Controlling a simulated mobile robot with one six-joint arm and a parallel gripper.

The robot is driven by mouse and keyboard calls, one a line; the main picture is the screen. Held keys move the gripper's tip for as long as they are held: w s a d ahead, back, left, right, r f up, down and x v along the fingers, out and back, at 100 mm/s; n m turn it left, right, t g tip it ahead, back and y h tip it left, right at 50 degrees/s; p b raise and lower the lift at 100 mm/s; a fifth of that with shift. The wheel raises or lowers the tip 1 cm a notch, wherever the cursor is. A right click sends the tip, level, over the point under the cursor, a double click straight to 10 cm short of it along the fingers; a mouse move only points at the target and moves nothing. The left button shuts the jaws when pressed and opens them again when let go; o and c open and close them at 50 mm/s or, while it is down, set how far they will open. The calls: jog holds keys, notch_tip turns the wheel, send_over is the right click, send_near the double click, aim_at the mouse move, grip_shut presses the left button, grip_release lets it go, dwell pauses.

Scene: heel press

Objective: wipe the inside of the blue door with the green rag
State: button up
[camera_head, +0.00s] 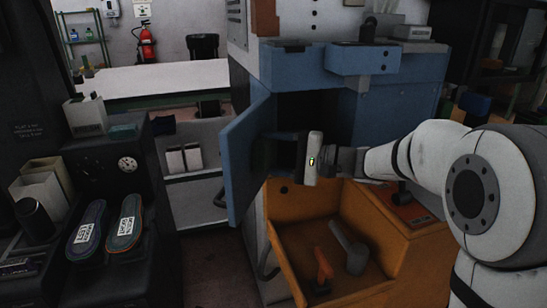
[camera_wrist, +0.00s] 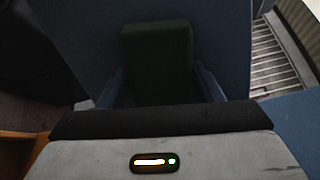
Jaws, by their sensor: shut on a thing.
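The blue door (camera_head: 238,180) stands open on the blue cabinet, its inner face turned to the right towards my gripper (camera_head: 280,154). In the wrist view the door (camera_wrist: 85,35) fills most of the area behind the rag. My gripper is shut on the green rag (camera_wrist: 160,58), which looks very dark and sits between the two fingers (camera_wrist: 160,92). In the head view the rag (camera_head: 263,153) is a dark patch between my gripper and the door. It is at or very close to the inner face; I cannot tell if it touches.
Below the door is an orange bin (camera_head: 330,285) holding a hammer (camera_head: 350,250) and an orange-handled tool (camera_head: 323,265). The dark cabinet opening (camera_head: 315,110) is behind my gripper. Two insoles (camera_head: 124,222) lie on the black machine at left.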

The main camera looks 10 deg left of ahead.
aim_at(277, 147)
jog(key=shift+w+d+f, duration=0.1)
jog(key=shift+w, duration=2.05)
jog(key=shift+s+f+b, duration=0.1)
jog(key=shift+s+b, duration=0.35)
jog(key=shift+b, duration=0.05)
jog(key=shift+s+b, duration=0.7)
jog(key=shift+s, duration=0.8)
jog(key=shift+s+b, duration=0.5)
jog(key=shift+s, duration=0.25)
jog(key=shift+s+a+b, duration=0.2)
jog(key=shift+s+b, duration=0.5)
jog(key=shift+s, duration=0.95)
jog(key=shift+s+a+b, duration=0.15)
jog(key=shift+s+b, duration=0.55)
jog(key=shift+s, duration=0.9)
jog(key=shift+d, duration=0.1)
jog(key=shift+d+b, duration=0.35)
jog(key=shift+d, duration=2.6)
